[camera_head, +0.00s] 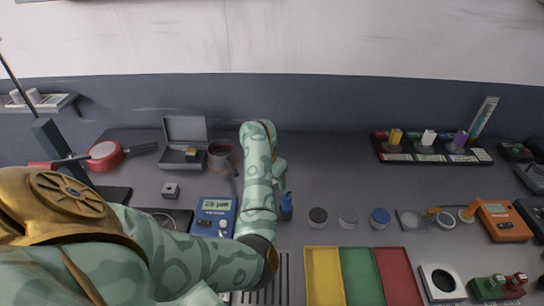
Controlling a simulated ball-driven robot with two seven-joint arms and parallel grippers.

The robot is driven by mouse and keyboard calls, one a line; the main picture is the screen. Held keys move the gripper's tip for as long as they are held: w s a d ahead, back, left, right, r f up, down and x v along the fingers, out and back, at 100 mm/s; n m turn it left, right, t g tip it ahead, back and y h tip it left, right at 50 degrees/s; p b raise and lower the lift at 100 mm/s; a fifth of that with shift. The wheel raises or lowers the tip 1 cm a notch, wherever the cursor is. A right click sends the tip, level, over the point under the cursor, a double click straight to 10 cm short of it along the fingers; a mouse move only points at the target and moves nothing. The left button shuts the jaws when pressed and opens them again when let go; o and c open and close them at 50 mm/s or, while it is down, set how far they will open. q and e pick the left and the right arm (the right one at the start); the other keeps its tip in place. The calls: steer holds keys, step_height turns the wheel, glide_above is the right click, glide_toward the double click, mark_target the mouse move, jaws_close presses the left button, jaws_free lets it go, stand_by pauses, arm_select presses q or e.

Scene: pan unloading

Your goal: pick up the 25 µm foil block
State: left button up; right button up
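I cannot read a 25 µm label on any block. A small grey block with a dark spot on top (170,190) lies on the bench at the left. An open grey case (186,130) behind it holds a small dark and tan piece (192,154). My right gripper is out of view.
A blue meter (214,216) with a lit display stands left of my forearm. Yellow, green and red trays (363,277) lie at the front. An orange meter (500,220) is right.

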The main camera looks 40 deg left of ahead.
arm_select(q)
steer(key=shift+f, duration=0.1)
steer(key=c, duration=1.2)
